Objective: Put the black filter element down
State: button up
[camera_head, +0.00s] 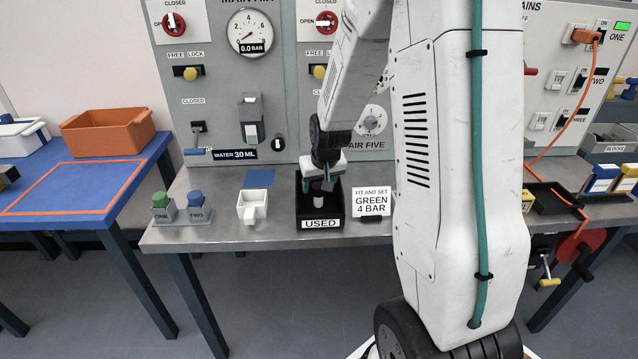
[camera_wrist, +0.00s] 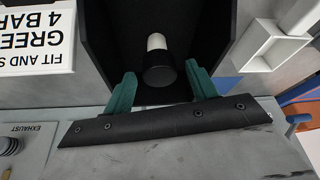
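The black filter element (camera_wrist: 160,72), a small cylinder with a black part and a white part, is inside the black USED box (camera_head: 320,223). In the head view only a pale bit of it (camera_head: 318,201) shows, below my gripper. My gripper (camera_head: 319,185) points down into the box. In the wrist view its two teal fingers (camera_wrist: 163,90) are apart, one on each side of the element, with a visible gap on both sides. It holds nothing. The box's dark wall (camera_wrist: 98,40) also shows in the wrist view.
A white square cup with a handle (camera_head: 252,206) stands left of the box, and the FIT AND SET GREEN 4 BAR card (camera_head: 371,202) right of it. Green (camera_head: 160,200) and blue (camera_head: 195,199) capped pieces sit further left. The gauge panel (camera_head: 245,90) rises behind.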

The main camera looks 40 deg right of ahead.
jog(key=v, duration=1.2)
jog(key=s+a+r+n+g, duration=0.1)
jog(key=s+a+r, duration=0.2)
jog(key=s+a, duration=0.2)
jog(key=s+a+r+n+g+y, duration=0.1)
jog(key=s+a+r, duration=0.2)
jog(key=s+a, duration=0.3)
jog(key=s+a+r+n, duration=0.1)
jog(key=s+a, duration=0.5)
jog(key=s, duration=0.8)
jog(key=shift+r+n+g, duration=0.4)
jog(key=shift+r, duration=0.5)
jog(key=shift+s+d, duration=0.1)
